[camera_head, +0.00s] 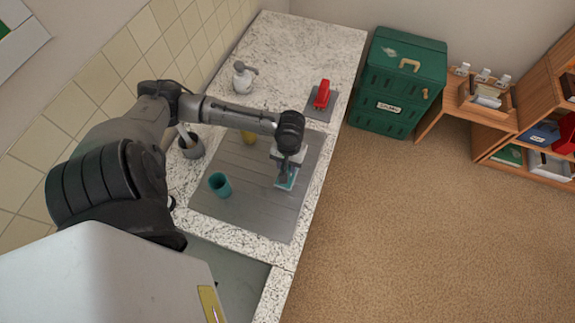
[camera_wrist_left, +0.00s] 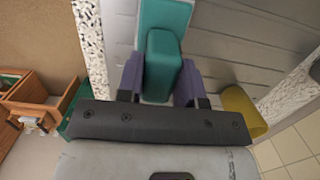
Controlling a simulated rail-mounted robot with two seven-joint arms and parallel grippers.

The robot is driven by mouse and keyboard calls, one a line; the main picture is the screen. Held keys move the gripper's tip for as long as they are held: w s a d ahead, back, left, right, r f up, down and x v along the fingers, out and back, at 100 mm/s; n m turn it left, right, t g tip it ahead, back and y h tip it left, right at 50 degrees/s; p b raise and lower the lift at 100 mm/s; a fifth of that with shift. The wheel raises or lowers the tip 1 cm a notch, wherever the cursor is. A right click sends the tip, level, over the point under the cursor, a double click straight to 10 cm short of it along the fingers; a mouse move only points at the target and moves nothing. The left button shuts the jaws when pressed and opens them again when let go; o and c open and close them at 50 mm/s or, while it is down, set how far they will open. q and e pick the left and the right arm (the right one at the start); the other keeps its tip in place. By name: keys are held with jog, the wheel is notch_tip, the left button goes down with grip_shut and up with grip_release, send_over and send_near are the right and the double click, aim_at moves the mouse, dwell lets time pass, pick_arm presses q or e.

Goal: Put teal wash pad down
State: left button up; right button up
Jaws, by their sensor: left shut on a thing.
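My left gripper (camera_head: 285,170) is over the right part of the grey ribbed drying mat (camera_head: 255,200). It is shut on the teal wash pad (camera_head: 290,181). In the left wrist view the purple fingers of the left gripper (camera_wrist_left: 160,82) clasp the upright teal grip of the wash pad (camera_wrist_left: 163,62), and its flat teal part shows beyond. I cannot tell whether the pad touches the mat. My right gripper is not in view.
A teal cup (camera_head: 220,185) and a yellow cup (camera_head: 249,137) stand on the mat. A grey pot (camera_head: 192,149) stands at its left edge. A white dispenser (camera_head: 242,80) and a red object (camera_head: 322,93) on a small grey pad are farther back. The speckled counter (camera_head: 300,45) is clear behind.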

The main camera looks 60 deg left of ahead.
pick_arm(q)
jog(key=shift+f, duration=0.8)
jog(key=shift+f, duration=0.1)
jog(key=o, duration=1)
jog(key=shift+o, duration=0.2)
jog(key=r, duration=0.7)
jog(key=w+a+r+p, duration=0.1)
jog(key=r, duration=0.3)
jog(key=shift+r, duration=0.3)
jog(key=s+d+f+m+t+h, duration=0.1)
jog(key=s+d+f+m, duration=0.15)
jog(key=d, duration=0.35)
jog(key=s+d+f+m+t, duration=0.1)
jog(key=s+d+f+m, duration=0.1)
jog(key=d+f+m, duration=0.3)
jog(key=s+d+m+t+y, duration=0.1)
jog(key=s+d+m+t, duration=0.1)
jog(key=s+d, duration=0.3)
jog(key=shift+s+d+m+t+y, duration=0.35)
jog(key=shift+s+m, duration=0.5)
jog(key=shift+s, duration=0.3)
